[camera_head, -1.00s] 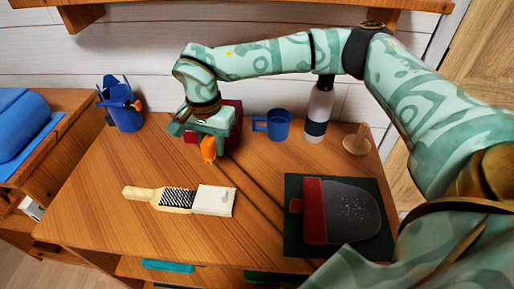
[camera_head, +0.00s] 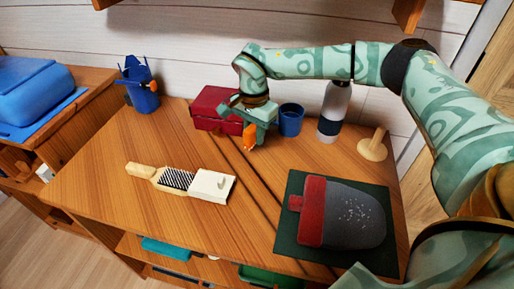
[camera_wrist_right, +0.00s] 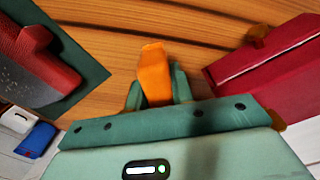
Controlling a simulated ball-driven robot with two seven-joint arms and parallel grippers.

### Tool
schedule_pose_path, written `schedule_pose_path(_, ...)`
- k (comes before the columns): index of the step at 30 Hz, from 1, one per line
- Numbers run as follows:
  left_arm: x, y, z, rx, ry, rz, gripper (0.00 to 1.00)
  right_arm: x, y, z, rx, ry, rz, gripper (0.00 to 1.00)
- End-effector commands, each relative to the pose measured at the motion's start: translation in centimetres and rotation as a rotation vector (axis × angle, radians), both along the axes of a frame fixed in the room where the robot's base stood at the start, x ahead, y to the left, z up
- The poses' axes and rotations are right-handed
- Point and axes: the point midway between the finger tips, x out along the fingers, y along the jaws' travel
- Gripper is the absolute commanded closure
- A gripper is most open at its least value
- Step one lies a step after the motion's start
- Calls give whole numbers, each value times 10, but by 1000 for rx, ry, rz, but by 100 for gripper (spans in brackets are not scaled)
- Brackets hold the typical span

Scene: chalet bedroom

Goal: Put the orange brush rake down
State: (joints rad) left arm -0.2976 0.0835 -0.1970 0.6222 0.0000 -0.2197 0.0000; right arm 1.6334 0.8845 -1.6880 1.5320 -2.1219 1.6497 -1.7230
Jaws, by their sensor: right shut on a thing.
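The orange brush rake (camera_head: 249,136) shows as a small orange piece below my right gripper (camera_head: 251,124) in the head view. In the right wrist view the orange piece (camera_wrist_right: 154,72) stands between the two green fingers of the right gripper (camera_wrist_right: 158,88). The right gripper is shut on it and hangs over the back middle of the wooden table (camera_head: 110,215), in front of the red box (camera_head: 213,101). Most of the rake is hidden by the gripper, and I cannot tell whether it touches the table. My left gripper is not in view.
A blue mug (camera_head: 291,121), a bottle (camera_head: 333,110) and a wooden stand (camera_head: 373,148) are to the right. A grater-like tool (camera_head: 177,179) lies front left. A red and grey thing (camera_head: 350,215) lies on a dark green mat (camera_head: 284,238). A blue holder (camera_head: 140,88) stands back left.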

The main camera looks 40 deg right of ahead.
Motion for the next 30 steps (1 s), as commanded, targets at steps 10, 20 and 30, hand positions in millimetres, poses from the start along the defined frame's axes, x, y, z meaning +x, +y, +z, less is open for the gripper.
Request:
schedule_pose_path(10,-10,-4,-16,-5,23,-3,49,11,-23,-33,0,1,-1,100)
schedule_pose_path(20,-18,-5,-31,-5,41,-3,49,11,-24,-62,0,-2,1,100)
schedule_pose_path(30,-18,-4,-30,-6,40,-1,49,11,-24,-64,0,-2,1,55)
